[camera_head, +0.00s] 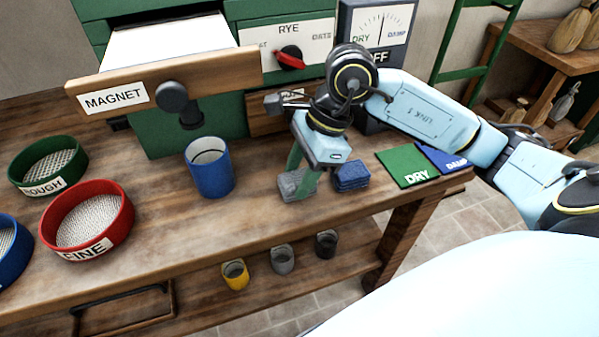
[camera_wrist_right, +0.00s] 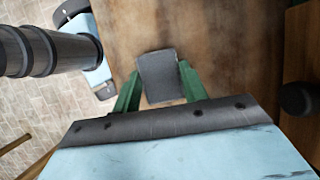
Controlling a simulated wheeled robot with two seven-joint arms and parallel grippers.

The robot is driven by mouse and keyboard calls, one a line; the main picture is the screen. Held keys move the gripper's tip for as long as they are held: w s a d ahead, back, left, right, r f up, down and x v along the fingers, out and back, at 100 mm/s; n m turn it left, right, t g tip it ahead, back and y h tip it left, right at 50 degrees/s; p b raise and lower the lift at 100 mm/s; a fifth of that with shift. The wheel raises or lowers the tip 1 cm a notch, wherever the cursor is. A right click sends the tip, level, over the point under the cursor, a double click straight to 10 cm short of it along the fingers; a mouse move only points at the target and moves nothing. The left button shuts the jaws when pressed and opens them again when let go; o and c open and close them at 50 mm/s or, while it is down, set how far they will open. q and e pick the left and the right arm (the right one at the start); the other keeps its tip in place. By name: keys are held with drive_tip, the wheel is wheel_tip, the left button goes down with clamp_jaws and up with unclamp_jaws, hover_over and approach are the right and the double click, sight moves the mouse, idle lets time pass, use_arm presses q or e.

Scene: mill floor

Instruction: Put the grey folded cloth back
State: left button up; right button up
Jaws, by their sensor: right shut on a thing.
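The grey folded cloth (camera_head: 288,187) is a small flat pad at the middle of the bench in the head view. My right gripper (camera_head: 301,185) points down with its green fingers shut on it. In the right wrist view the grey cloth (camera_wrist_right: 158,72) sits between the two green fingertips (camera_wrist_right: 160,84). It is at or just above the bench top; I cannot tell whether it touches. A blue folded cloth (camera_head: 351,177) lies just right of it. My left gripper is not in view.
A blue cup (camera_head: 210,172) stands left of the gripper. Green DRY (camera_head: 407,164) and blue DAMP (camera_head: 440,158) mats lie at the bench's right end. Red FINE (camera_head: 88,222) and green ROUGH (camera_head: 47,164) sieves stand left. The front middle of the bench (camera_head: 240,215) is clear.

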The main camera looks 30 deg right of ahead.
drive_tip(key=shift+f, duration=0.1)
drive_tip(key=o, duration=1)
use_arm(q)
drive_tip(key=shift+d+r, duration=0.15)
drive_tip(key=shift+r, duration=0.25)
use_arm(e)
drive_tip(key=shift+r, duration=0.2)
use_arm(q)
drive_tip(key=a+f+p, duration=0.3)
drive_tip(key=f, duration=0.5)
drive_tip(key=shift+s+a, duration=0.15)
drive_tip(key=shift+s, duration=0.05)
use_arm(e)
drive_tip(key=v, duration=1.2)
drive_tip(key=shift+d+f, duration=0.1)
